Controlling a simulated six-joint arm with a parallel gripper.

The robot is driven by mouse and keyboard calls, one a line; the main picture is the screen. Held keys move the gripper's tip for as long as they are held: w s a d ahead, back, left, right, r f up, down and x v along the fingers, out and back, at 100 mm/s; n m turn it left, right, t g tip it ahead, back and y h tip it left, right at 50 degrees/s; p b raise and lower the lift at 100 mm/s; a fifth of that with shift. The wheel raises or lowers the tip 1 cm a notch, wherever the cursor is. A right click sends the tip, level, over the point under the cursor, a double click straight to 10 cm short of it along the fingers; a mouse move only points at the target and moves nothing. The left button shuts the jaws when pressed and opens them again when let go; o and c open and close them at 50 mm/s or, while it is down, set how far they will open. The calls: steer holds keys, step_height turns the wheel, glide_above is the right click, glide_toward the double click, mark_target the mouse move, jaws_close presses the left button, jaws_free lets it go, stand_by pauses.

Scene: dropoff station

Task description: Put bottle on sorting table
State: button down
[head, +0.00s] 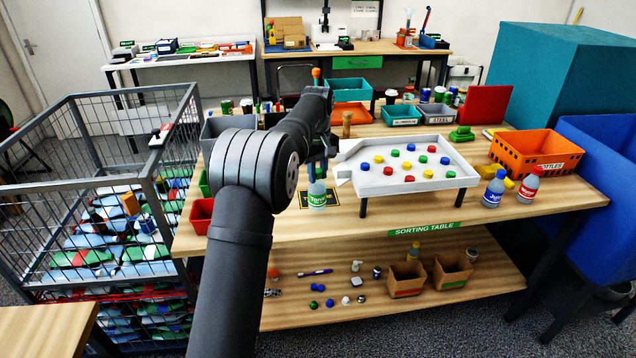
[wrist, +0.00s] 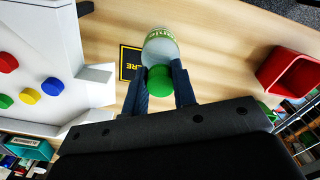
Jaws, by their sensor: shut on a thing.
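The bottle (head: 317,194) is clear with a green and white label and stands upright at the front of the sorting table (head: 380,221), left of the white tray. In the wrist view the bottle (wrist: 160,50) shows from above with its green cap between my fingers. My gripper (wrist: 160,86) is shut on the bottle near its cap; it also shows in the head view (head: 317,172). A black mat with yellow print (wrist: 130,64) lies beside the bottle. I cannot tell whether the bottle's base touches the table.
A white tray (head: 408,184) with coloured caps stands on legs to the right. Two more bottles (head: 494,189) and an orange crate (head: 537,156) are further right. A red bin (wrist: 290,75) is at the left edge of the table. A wire cage (head: 60,215) stands left.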

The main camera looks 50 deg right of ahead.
mark_target(318, 179)
steer(key=shift+f, duration=1.9)
steer(key=c, duration=1.2)
jaws_free()
steer(key=shift+o, duration=0.2)
step_height(318, 179, up, 12)
steer(key=shift+r, duration=0.15)
